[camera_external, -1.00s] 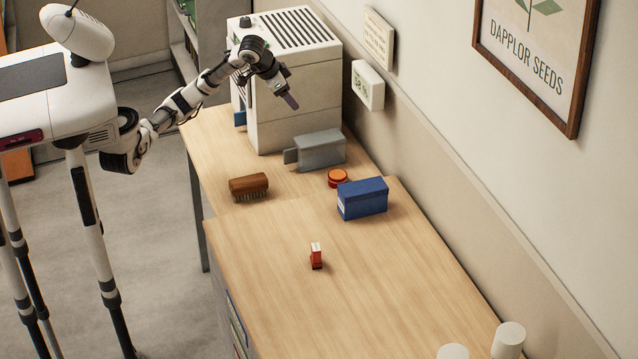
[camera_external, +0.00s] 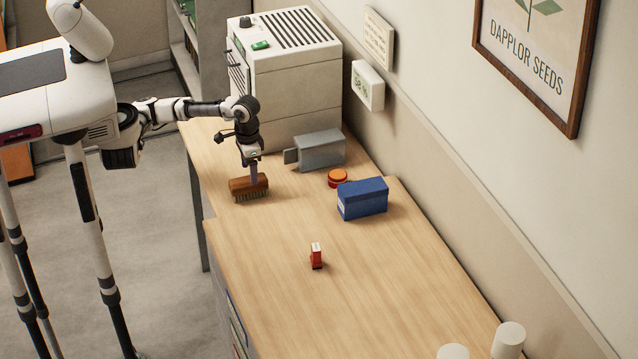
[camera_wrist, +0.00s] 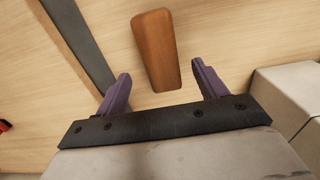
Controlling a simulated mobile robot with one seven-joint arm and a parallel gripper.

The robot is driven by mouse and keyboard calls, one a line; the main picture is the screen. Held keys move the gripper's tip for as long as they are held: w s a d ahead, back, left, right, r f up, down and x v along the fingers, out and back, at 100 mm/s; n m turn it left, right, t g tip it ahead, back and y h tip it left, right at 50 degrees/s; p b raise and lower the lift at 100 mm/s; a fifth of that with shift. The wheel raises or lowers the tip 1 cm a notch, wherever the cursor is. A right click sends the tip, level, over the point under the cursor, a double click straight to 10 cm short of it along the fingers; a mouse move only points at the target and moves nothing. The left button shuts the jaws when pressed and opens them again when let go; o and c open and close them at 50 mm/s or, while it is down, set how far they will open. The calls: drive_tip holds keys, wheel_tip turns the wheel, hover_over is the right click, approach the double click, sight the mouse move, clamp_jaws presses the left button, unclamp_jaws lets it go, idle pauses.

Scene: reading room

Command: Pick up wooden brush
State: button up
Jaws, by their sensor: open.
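The wooden brush (camera_external: 240,189) lies bristles down on the wooden table, near its left edge in the external view. Its brown back shows from above in the wrist view (camera_wrist: 156,48). My gripper (camera_external: 254,180) points down at the brush, with the fingers overlapping it in the external view. In the wrist view my gripper (camera_wrist: 161,84) is open, its two purple fingers apart. The near end of the brush lies between and just ahead of the fingertips, with a gap on both sides. Whether the fingers touch the brush cannot be told.
A large grey-white machine (camera_external: 300,95) stands behind my gripper. A grey metal holder (camera_external: 320,150), an orange-red round tin (camera_external: 338,178) and a blue box (camera_external: 363,198) stand to the right. A small red item (camera_external: 316,257) stands nearer. The table between is clear.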

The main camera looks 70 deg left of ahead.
sight(248, 179)
drive_tip(key=shift+s+a+f+p, duration=0.1)
drive_tip(key=shift+f+p, duration=0.1)
drive_tip(key=shift+f, duration=0.65)
drive_tip(key=shift+s+d+f+p, duration=0.1)
drive_tip(key=shift+f+p, duration=0.1)
drive_tip(key=shift+f, duration=0.7)
drive_tip(key=shift+s+a+f+p, duration=0.1)
drive_tip(key=shift+f+p, duration=0.1)
drive_tip(key=shift+f, duration=0.65)
drive_tip(key=c, duration=1.1)
